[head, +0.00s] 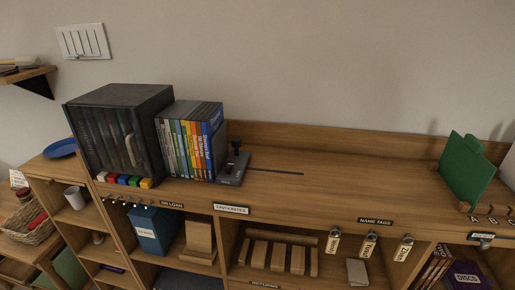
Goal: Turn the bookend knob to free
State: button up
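The dark bookend (231,172) stands on the wooden shelf top, at the right end of a row of DVD cases (190,145). It appears to be against or very close to the last, blue case. A small black knob (236,146) sits on top of the bookend; its setting is too small to read. A thin dark slot (275,171) runs to the right from the bookend along the shelf top. My gripper is not in view.
A green panel (467,170) stands at the far right. The shelf top between bookend and panel is clear. Tags (370,245) hang from the front edge.

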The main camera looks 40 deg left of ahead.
aim_at(227, 166)
jog(key=u, duration=0.25)
jog(key=i, duration=0.6)
jog(key=u, duration=1)
jog(key=i, duration=0.35)
jog(key=u, duration=0.35)
